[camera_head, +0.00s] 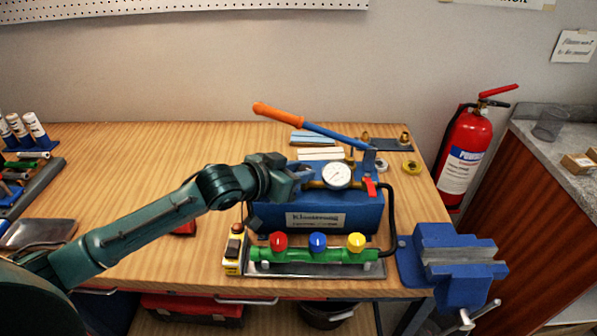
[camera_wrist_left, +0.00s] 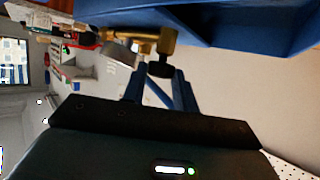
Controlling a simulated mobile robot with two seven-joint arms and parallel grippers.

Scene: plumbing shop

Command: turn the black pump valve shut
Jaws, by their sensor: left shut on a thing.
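The blue test pump (camera_head: 325,217) stands on the wooden bench, with an orange-tipped lever, a round white gauge (camera_head: 336,176) and a small red tap (camera_head: 370,187). My left gripper (camera_head: 298,179) is at the left end of the pump's brass fittings, beside the gauge. In the left wrist view, the black valve (camera_wrist_left: 160,69) sits on a brass stem at the ends of my blue fingers (camera_wrist_left: 163,88). The left gripper is shut on this valve. The head view hides the valve behind the gripper. My right gripper is not in view.
A green manifold (camera_head: 318,256) with red, blue and yellow knobs lies in front of the pump. A blue vise (camera_head: 452,262) is at the bench's right front corner. A black hose curves down the pump's right side. Bench left of the pump is mostly clear.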

